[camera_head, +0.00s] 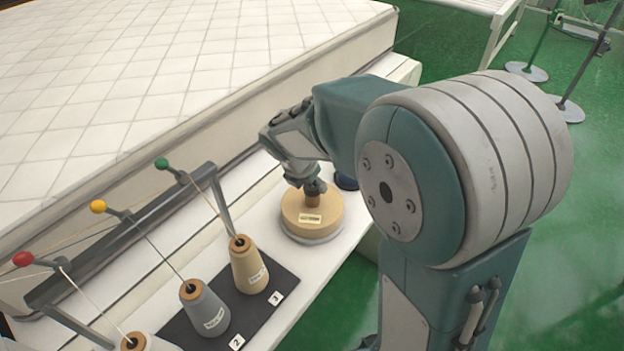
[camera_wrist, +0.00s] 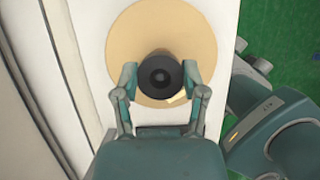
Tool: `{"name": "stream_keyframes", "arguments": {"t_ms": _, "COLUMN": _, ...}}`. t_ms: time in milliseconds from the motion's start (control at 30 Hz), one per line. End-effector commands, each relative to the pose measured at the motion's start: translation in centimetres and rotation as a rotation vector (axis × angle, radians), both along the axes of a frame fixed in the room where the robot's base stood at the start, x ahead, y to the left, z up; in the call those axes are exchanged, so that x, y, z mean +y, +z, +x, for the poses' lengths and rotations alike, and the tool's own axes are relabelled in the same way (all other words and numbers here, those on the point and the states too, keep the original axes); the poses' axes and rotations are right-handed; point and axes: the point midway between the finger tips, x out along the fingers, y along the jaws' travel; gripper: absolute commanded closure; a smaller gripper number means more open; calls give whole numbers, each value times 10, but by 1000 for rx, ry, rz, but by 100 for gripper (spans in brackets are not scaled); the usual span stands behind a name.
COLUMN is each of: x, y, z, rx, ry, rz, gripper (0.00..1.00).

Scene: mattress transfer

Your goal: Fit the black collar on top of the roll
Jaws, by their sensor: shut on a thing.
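The roll (camera_head: 296,222) is a wide tan disc with a small label, lying flat on the white ledge. A short brown core (camera_head: 313,201) stands up from its middle. In the wrist view the roll (camera_wrist: 125,50) fills the top centre. The black collar (camera_wrist: 160,77) is a dark ring between the two fingertips of my gripper (camera_wrist: 160,80), which is shut on it. In the head view my gripper (camera_head: 314,186) points down right over the core. I cannot tell whether the collar touches the core; the fingers mostly hide it there.
A dark round thing (camera_head: 346,180) stands behind the roll, partly hidden by my arm. Thread cones (camera_head: 250,266) (camera_head: 205,310) stand on a black mat (camera_head: 285,287) at left. A rail with coloured knobs (camera_head: 98,207) runs behind them. A quilted mattress (camera_head: 180,70) lies beyond.

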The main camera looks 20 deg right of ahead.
Motion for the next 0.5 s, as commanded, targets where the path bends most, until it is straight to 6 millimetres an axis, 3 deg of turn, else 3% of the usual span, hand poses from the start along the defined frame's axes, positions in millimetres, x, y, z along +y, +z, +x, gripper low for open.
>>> {"name": "stream_keyframes", "arguments": {"t_ms": 333, "x": 0, "y": -8, "z": 0, "rx": -1, "ry": 0, "rz": 1, "gripper": 92}}
{"name": "stream_keyframes", "arguments": {"t_ms": 367, "x": 0, "y": -8, "z": 0, "rx": -1, "ry": 0, "rz": 1, "gripper": 40}}
{"name": "stream_keyframes", "arguments": {"t_ms": 400, "x": 0, "y": -7, "z": 0, "rx": -1, "ry": 0, "rz": 1, "gripper": 22}}
{"name": "stream_keyframes", "arguments": {"t_ms": 433, "x": 0, "y": -7, "z": 0, "rx": -1, "ry": 0, "rz": 1, "gripper": 9}}
{"name": "stream_keyframes", "arguments": {"t_ms": 500, "x": 0, "y": -7, "z": 0, "rx": -1, "ry": 0, "rz": 1, "gripper": 4}}
